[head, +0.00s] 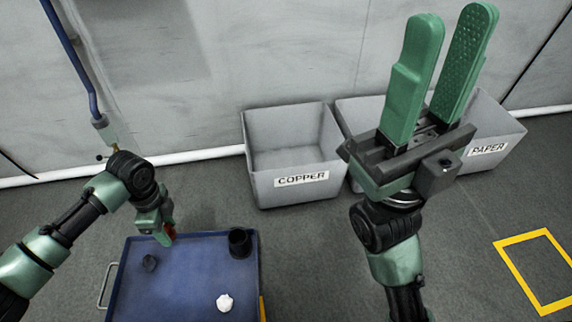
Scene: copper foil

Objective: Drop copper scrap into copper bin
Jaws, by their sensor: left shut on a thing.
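The copper bin (298,181) is an empty-looking grey box on the floor with a COPPER label on its front. My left gripper (163,232) is low over the back edge of the blue tray, left of the copper bin. It is shut on a small reddish piece, the copper scrap (171,232), which is mostly hidden by the fingers. My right gripper (450,22) points up in front of the bins at the right. Its two green fingers are apart with nothing between them.
A bin labelled PAPER (500,128) stands at the right, partly behind my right gripper. Another grey bin (358,110) between them is largely hidden.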

